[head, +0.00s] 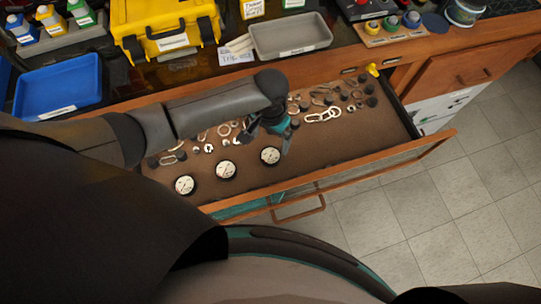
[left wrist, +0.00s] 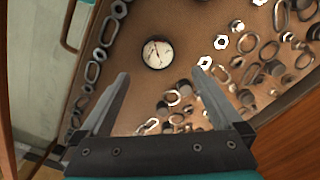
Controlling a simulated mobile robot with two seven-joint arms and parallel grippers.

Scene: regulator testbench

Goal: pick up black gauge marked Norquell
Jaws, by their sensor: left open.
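Three round gauges with white faces and black rims lie in a row near the front of the open drawer: a left one (head: 185,185), a middle one (head: 226,169) and a right one (head: 270,156). Their markings are too small to read. My left gripper (head: 285,147) points down over the drawer, close beside the right gauge. In the left wrist view the gripper (left wrist: 161,76) is open and empty. One gauge (left wrist: 157,53) shows just beyond the fingertips, roughly centred between them. My right gripper is not in view.
The drawer (head: 340,164) also holds many loose nuts, chain links (head: 322,115) and dark knobs. Its front panel (head: 390,158) stands out over the tiled floor. On the bench above are a blue tray (head: 60,85), a yellow case (head: 170,30) and a grey tray (head: 290,36).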

